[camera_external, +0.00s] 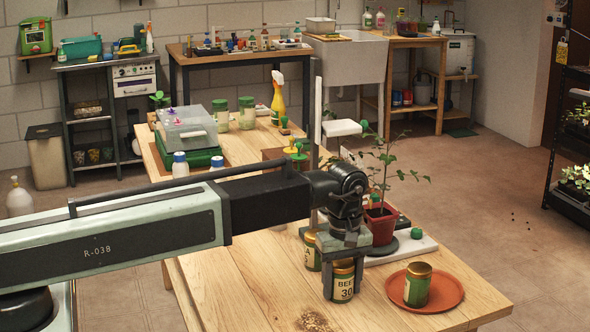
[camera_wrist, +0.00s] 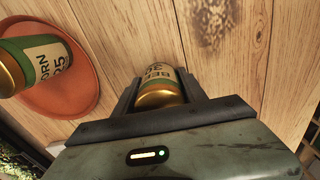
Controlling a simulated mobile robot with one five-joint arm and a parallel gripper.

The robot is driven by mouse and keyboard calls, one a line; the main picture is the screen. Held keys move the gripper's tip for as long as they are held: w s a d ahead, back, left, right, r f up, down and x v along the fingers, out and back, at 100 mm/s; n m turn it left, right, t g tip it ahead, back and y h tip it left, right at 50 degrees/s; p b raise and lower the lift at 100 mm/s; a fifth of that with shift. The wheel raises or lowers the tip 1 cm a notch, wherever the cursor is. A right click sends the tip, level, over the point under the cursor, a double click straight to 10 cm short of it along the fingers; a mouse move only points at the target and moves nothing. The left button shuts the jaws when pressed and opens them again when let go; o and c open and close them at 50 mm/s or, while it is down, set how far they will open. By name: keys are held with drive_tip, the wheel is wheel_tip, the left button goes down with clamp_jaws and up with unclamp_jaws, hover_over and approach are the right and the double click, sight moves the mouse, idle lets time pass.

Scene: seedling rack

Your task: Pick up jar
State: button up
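A jar (camera_external: 343,283) with a gold lid and a label reading "BEE 30" stands near the front of the wooden table. My gripper (camera_external: 344,284) points down over it, one finger on each side. In the wrist view the jar (camera_wrist: 160,84) sits between the two fingers (camera_wrist: 158,88), its lid nearest my palm. Both fingers are very close to its sides; whether they press on it cannot be told. A "CORN 25" jar (camera_external: 418,284) stands on an orange saucer to the right, also in the wrist view (camera_wrist: 38,62). Another gold-lidded jar (camera_external: 312,252) stands behind, partly hidden.
The orange saucer (camera_external: 453,292) lies close to the right of my gripper. A potted plant (camera_external: 380,224) stands just behind it, near a white board (camera_external: 411,249). The table's front left (camera_external: 240,285) is clear. A spray bottle and a clear-lidded box stand farther back.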

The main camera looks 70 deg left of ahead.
sight(343, 263)
drive_tip(key=c, duration=0.7)
wheel_tip(343, 263, up, 10)
drive_tip(key=p, duration=1)
drive_tip(key=shift+r, duration=0.15)
